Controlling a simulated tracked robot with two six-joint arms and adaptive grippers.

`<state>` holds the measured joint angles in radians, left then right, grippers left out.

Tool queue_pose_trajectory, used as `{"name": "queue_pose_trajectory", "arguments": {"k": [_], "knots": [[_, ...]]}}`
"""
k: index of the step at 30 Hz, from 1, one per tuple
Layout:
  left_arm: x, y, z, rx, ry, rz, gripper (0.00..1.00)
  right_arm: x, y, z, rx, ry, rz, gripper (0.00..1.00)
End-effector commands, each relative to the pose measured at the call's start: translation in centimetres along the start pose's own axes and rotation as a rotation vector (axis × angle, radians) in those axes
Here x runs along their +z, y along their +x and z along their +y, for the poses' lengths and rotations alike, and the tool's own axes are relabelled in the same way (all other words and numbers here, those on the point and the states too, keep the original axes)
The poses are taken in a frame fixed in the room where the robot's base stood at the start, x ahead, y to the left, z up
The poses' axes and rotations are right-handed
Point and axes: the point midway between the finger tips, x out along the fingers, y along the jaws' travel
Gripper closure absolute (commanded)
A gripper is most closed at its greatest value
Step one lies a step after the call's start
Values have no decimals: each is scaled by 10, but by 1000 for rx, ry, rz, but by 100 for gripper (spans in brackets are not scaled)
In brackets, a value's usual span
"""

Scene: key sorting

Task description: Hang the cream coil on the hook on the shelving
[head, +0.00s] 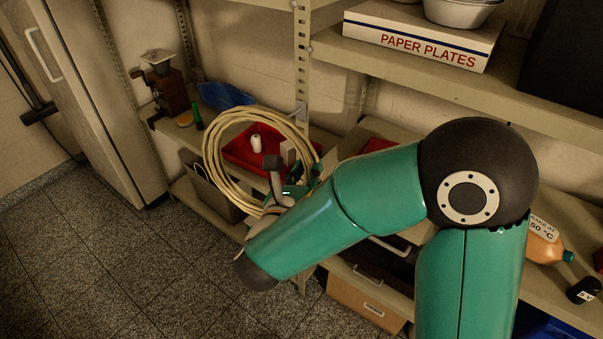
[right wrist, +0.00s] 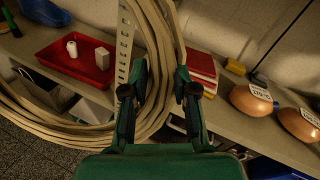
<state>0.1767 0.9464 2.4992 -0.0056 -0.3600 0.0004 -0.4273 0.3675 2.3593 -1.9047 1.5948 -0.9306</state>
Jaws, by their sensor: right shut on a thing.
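The cream coil (head: 211,165) is a ring of several cable loops, held up in front of the shelving in the head view. My right gripper (head: 317,172) is shut on the right side of its ring. In the right wrist view, the coil (right wrist: 165,45) passes between the fingers (right wrist: 158,88). A small grey hook (head: 301,109) shows on the perforated shelving upright (head: 302,55), just by the coil's upper right edge. I cannot tell whether the coil touches the hook or is over it. My left gripper is not in view.
Behind the coil, a red tray (head: 237,157) with small white objects sits on the shelf. A coffee grinder (head: 170,92) and a blue item (head: 226,95) stand left. A paper plates box (head: 420,38) is on the upper shelf. Orange bottles (right wrist: 252,101) lie right. Floor at left is clear.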

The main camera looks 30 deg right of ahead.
Motion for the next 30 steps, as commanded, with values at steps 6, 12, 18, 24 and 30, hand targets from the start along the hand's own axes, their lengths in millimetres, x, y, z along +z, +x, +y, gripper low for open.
{"name": "queue_pose_trajectory", "arguments": {"k": [6, 12, 18, 24, 30], "knots": [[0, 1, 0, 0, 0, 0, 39, 0, 13, -7, -8, 6, -1, 100], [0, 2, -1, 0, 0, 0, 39, -2, 24, -11, -9, 5, 0, 100], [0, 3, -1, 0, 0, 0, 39, -3, 35, -15, -9, 5, 0, 100], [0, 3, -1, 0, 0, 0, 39, -3, 46, -19, -11, 6, 0, 100], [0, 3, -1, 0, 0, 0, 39, -4, 57, -22, -10, 6, 0, 100]]}}
